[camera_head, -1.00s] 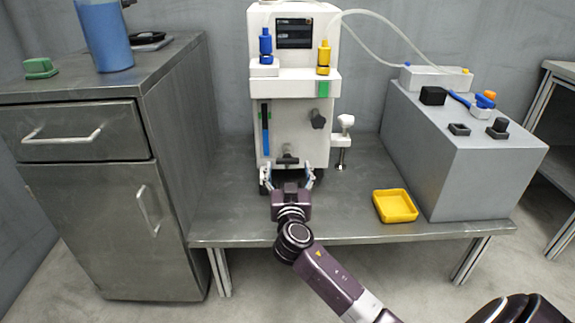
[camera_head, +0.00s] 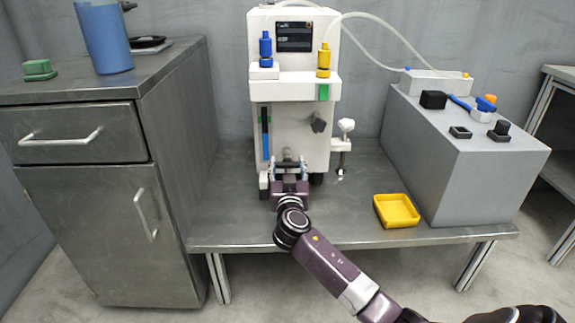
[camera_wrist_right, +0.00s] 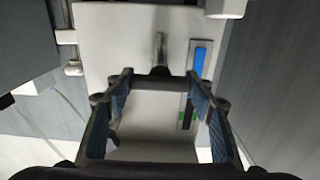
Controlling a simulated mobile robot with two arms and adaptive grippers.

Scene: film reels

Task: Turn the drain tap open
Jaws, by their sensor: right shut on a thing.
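The white machine (camera_head: 292,118) stands upright on the steel table. Its drain tap (camera_head: 287,157) is low on the front face, partly hidden by my right gripper (camera_head: 289,168). In the right wrist view the tap's dark crossbar (camera_wrist_right: 160,84) lies between the two blue-padded fingers, with a grey stem (camera_wrist_right: 161,50) behind it. My right gripper is shut on the tap's crossbar. My left gripper is not in view.
A yellow tray (camera_head: 397,211) lies on the table to the right. A grey block (camera_head: 465,155) with small parts stands beyond it. A dark knob (camera_head: 318,124) and a white-topped clamp (camera_head: 344,140) are close above right of the gripper. A steel cabinet (camera_head: 85,210) is left.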

